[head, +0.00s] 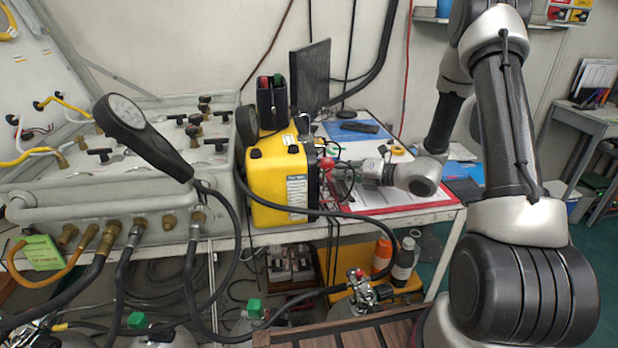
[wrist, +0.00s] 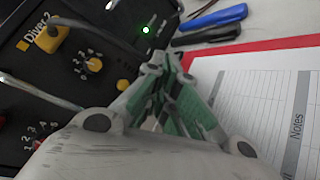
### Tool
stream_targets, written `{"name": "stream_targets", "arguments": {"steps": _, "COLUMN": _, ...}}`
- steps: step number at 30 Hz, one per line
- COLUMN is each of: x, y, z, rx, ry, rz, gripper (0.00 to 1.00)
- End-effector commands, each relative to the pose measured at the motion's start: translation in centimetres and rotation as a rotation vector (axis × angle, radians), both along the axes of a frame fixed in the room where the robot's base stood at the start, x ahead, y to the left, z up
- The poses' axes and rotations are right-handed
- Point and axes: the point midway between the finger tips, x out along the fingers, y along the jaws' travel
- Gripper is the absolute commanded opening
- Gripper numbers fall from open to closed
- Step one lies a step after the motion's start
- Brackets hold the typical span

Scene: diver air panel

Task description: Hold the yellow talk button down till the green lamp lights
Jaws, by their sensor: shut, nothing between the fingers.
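The yellow comms box (head: 272,182) stands on the bench, its black front panel (wrist: 30,95) filling the left of the wrist view. A small lamp (wrist: 146,29) on the panel glows green. A yellow knob (wrist: 93,65) sits below the "Diver2" label. A small yellow piece (wrist: 122,84) shows just left of my fingers; I cannot tell if it is the talk button. My gripper (wrist: 165,62) is shut and empty, its fingertips close to the panel's right part; contact cannot be made out. In the head view my gripper (head: 345,174) is beside the box's front, its tips unclear.
A yellow plug (wrist: 52,36) and red-marked knobs (wrist: 38,140) sit on the panel. A red-bordered notes sheet (wrist: 265,95) and pens (wrist: 212,24) lie to the right.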

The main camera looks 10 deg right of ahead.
Motion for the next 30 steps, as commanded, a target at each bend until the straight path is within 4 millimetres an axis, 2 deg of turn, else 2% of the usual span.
{"name": "stream_targets", "arguments": {"steps": 6, "x": 0.0, "y": 3.1, "z": 0.0, "rx": 0.0, "ry": 0.001, "rz": 0.002, "gripper": 0.0}}
{"name": "stream_targets", "arguments": {"steps": 12, "x": -0.1, "y": 4.8, "z": 0.0, "rx": 0.0, "ry": 0.0, "rz": 0.002, "gripper": 0.0}}
{"name": "stream_targets", "arguments": {"steps": 30, "x": 0.0, "y": 5.3, "z": 0.0, "rx": -0.002, "ry": 0.0, "rz": 0.001, "gripper": 0.0}}
